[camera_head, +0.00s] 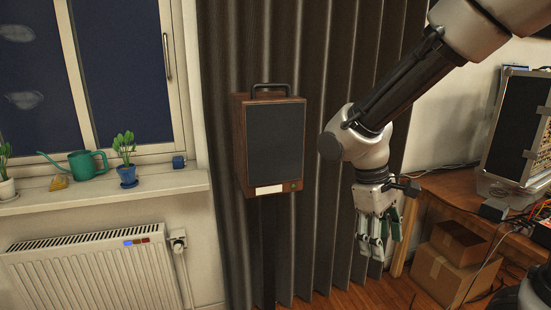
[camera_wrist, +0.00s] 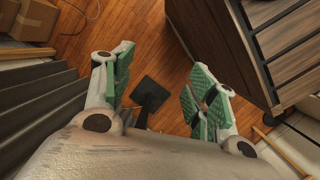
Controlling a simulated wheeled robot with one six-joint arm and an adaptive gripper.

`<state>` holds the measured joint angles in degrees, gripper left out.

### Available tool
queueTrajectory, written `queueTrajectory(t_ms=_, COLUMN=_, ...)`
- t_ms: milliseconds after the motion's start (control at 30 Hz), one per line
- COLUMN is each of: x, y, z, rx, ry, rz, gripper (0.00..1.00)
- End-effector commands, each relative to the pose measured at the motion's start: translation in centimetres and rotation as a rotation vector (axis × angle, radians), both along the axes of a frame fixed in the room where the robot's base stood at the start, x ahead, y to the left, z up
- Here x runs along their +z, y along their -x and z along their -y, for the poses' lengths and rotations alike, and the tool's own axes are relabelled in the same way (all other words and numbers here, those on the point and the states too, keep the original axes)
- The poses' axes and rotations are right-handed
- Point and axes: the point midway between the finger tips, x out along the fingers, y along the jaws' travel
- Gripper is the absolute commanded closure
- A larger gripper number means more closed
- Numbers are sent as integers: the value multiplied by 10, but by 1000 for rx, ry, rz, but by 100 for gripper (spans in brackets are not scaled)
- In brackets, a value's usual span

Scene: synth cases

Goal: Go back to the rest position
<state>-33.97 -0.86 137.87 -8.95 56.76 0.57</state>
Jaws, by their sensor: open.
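My gripper (camera_head: 376,236) hangs down in front of the dark curtain in the head view, to the right of the wooden speaker. In the wrist view my gripper (camera_wrist: 160,98) has its green-padded fingers spread apart, with nothing between them but the view down to the floor. It is open and empty. My arm comes in from the top right of the head view and bends down at the elbow.
A wooden speaker (camera_head: 275,145) stands on a dark post left of my gripper. A wooden desk (camera_head: 455,190) with a case and cables is at the right, cardboard boxes (camera_head: 447,262) below. A radiator (camera_head: 95,277) and windowsill (camera_head: 100,197) with plants are left.

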Motion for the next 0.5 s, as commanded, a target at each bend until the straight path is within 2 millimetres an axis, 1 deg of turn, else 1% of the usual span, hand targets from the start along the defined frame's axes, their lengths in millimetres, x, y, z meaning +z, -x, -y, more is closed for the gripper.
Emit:
queueTrajectory(t_ms=33, x=14, y=9, z=16, rx=-74, ry=-59, rz=41, gripper=42)
queueTrajectory(t_ms=200, x=50, y=41, z=59, rx=-320, ry=-225, rz=196, gripper=42)
queueTrajectory(t_ms=300, x=70, y=57, z=85, rx=-432, ry=-283, rz=307, gripper=42)
queueTrajectory(t_ms=400, x=91, y=68, z=108, rx=-515, ry=-312, rz=423, gripper=42)
queueTrajectory(t_ms=500, x=109, y=76, z=125, rx=-583, ry=-327, rz=518, gripper=42)
